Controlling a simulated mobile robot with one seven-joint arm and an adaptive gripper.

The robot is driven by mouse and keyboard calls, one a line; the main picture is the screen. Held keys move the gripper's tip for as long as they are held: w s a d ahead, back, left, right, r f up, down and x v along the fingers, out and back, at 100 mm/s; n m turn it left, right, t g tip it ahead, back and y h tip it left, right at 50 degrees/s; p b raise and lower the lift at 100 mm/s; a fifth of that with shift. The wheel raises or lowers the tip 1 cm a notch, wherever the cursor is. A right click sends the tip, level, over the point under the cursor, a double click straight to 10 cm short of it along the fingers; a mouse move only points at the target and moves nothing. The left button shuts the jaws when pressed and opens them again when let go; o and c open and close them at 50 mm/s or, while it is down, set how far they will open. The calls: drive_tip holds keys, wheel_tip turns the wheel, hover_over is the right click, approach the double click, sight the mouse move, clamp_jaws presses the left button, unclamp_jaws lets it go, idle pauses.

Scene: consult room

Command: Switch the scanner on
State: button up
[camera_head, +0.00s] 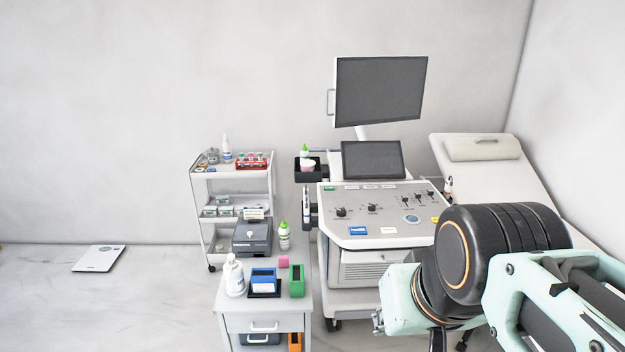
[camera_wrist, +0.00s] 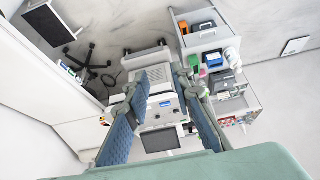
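The scanner is a white wheeled cart with a sloping control panel (camera_head: 385,218), knobs, sliders and a small green patch (camera_head: 329,188) at its far left corner. A dark touch screen (camera_head: 372,160) and a dark upper monitor (camera_head: 380,91) stand behind the panel. My arm crosses the lower right of the head view, in front of the scanner's right side; my gripper's fingers are not clear there. In the wrist view, my gripper (camera_wrist: 161,80) is open and empty, with blue-padded fingers apart. The panel (camera_wrist: 160,112) shows between them, beyond the fingers and upside down.
A grey trolley (camera_head: 263,306) with bottles, dispensers and a dark box stands left of the scanner. A white shelf cart (camera_head: 232,172) is behind it. An examination couch (camera_head: 492,172) is at right. A floor scale (camera_head: 98,259) lies at far left, with clear floor around it.

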clamp_jaws()
idle(1.1)
